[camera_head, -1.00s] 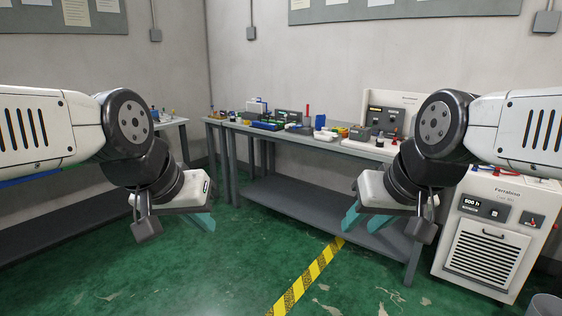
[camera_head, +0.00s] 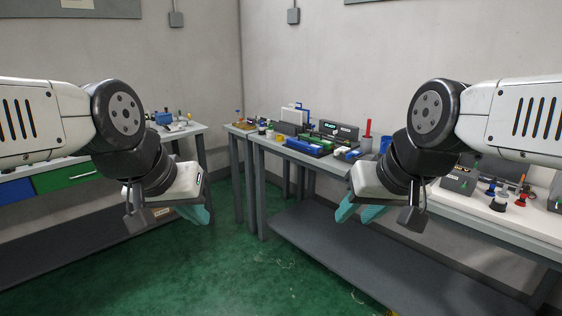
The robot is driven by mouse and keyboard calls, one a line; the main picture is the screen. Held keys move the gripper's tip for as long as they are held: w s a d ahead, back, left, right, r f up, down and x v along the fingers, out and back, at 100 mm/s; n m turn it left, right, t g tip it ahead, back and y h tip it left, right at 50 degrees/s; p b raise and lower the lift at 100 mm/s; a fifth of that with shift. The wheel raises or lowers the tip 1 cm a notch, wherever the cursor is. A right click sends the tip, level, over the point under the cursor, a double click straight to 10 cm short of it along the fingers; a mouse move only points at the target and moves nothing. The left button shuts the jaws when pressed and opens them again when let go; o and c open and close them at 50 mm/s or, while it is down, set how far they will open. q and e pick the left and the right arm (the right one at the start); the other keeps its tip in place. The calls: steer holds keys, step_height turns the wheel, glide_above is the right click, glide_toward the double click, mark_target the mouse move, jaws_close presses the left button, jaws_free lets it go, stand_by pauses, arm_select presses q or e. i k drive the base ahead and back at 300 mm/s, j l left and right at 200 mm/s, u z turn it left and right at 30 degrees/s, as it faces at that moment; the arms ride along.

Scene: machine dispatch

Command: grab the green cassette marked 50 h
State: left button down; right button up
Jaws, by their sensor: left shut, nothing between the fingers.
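I cannot pick out a green cassette marked 50 h; the items on the benches are too small to read. My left gripper (camera_head: 200,212) hangs in the air in front of the left bench, shut and empty. My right gripper (camera_head: 358,212) hangs in front of the right bench with nothing seen in it; its teal fingers show, but their gap is unclear. Both are well apart from the bench items.
The right bench (camera_head: 480,208) holds blue and dark trays, a device with a lit display (camera_head: 330,128), a red cylinder (camera_head: 368,128) and small knobbed parts. The left bench has a green drawer front (camera_head: 68,176). Green floor (camera_head: 240,275) between them is clear.

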mark_target(328, 145)
steer(key=i+l+u, duration=0.15)
steer(key=i+u, duration=0.2)
steer(key=i, duration=1.2)
steer(key=i+z, duration=0.3)
steer(key=i+j+z, duration=0.15)
steer(key=i+z, duration=0.15)
steer(key=i, duration=0.25)
steer(key=i+z, duration=0.8)
steer(key=z, duration=0.15)
